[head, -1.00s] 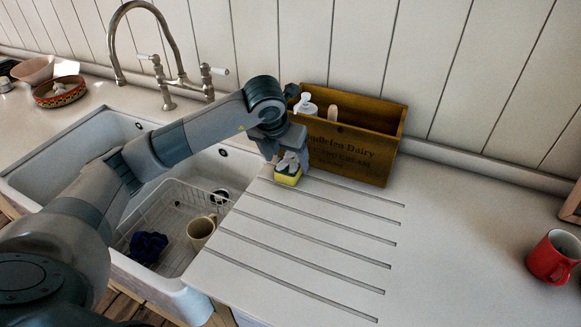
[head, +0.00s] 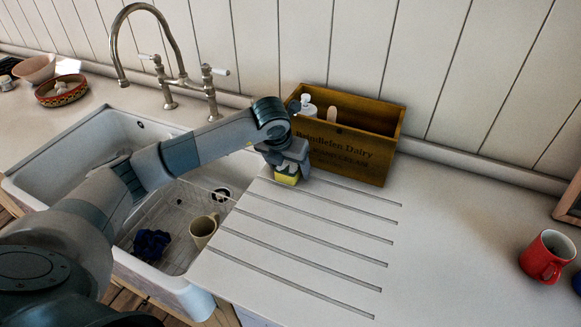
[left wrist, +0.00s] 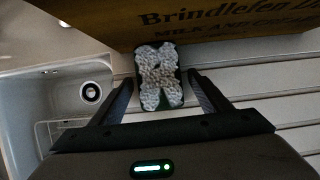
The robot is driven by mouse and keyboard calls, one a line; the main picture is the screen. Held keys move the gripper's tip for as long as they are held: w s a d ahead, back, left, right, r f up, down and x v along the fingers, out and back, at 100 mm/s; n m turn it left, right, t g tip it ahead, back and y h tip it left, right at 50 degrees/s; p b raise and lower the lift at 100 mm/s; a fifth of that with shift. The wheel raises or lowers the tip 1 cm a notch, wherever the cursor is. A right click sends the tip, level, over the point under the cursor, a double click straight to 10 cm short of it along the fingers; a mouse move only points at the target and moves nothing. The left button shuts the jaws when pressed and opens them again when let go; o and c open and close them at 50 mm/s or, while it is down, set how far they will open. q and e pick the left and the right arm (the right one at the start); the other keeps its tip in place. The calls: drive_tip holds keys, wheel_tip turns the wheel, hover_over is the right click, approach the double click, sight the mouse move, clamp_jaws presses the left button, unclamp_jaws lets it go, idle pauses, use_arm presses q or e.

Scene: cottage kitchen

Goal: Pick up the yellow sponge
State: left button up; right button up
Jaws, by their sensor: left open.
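The yellow sponge (head: 287,179) lies on the grooved drainboard in front of the wooden box, largely covered by my gripper in the head view. In the left wrist view the sponge (left wrist: 160,72) shows from above, with a dark top and pale, bumpy X-shaped patches. My left gripper (head: 288,170) is low over it. In the left wrist view my left gripper (left wrist: 160,86) is open, one finger on each side of the sponge, with gaps visible. My right gripper is not in view.
A wooden box (head: 350,150) holding bottles stands close behind the sponge. The sink (head: 70,150) is to the left, with a beige mug (head: 203,231) and blue cloth (head: 152,243) inside. A red mug (head: 547,256) stands far right. The drainboard's front is clear.

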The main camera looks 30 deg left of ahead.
sight(291, 166)
use_arm(q)
drive_tip(key=c, duration=1.1)
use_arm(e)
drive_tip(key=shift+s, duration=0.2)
use_arm(q)
drive_tip(key=shift+r, duration=0.1)
